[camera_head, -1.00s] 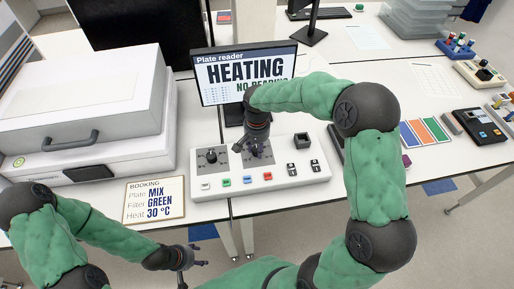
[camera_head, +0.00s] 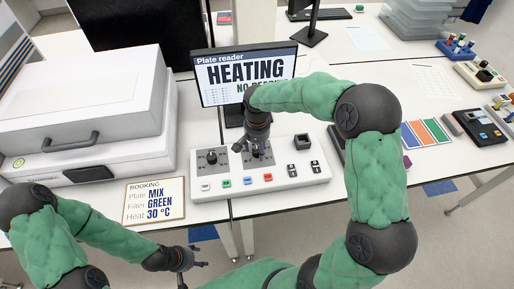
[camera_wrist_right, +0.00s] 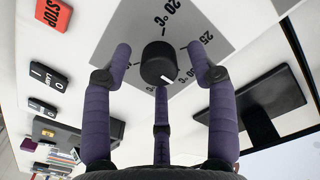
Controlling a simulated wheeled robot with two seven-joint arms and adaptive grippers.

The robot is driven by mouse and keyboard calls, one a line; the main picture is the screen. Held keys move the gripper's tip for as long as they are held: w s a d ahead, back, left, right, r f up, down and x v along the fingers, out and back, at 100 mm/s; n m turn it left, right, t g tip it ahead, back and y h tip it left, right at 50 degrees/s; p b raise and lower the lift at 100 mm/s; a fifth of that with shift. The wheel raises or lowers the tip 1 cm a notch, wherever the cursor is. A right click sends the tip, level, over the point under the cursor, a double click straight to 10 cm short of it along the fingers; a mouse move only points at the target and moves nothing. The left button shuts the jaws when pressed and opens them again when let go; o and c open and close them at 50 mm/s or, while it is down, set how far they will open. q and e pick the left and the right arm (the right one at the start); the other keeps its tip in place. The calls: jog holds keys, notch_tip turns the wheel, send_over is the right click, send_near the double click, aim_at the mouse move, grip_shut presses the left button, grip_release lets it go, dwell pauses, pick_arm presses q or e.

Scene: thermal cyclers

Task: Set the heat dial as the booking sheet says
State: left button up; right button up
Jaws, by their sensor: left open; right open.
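The booking sheet (camera_head: 154,201) lies at the front of the table and reads Plate MIX, Filter GREEN, Heat 30 °C. The heat dial is a black knob (camera_wrist_right: 158,62) on a grey plate marked 20 °C and 25; a further label is partly hidden. Its white mark points to the lower right in the wrist view. My right gripper (camera_head: 252,151) is open over the dial, which it mostly hides in the head view. In the wrist view its purple fingers (camera_wrist_right: 161,66) stand around the knob with visible gaps. My left gripper (camera_head: 199,264) is open and empty in front of the table.
The control panel (camera_head: 215,190) holds another knob (camera_head: 211,157), coloured buttons and rocker switches. Behind it a screen (camera_head: 245,78) reads HEATING. A large white instrument (camera_head: 80,110) stands at the left. A red STOP button (camera_wrist_right: 53,13) shows in the wrist view.

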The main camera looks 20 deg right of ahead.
aim_at(257, 149)
notch_tip(257, 149, up, 12)
jog(key=shift+f, duration=0.2)
dwell(0.7)
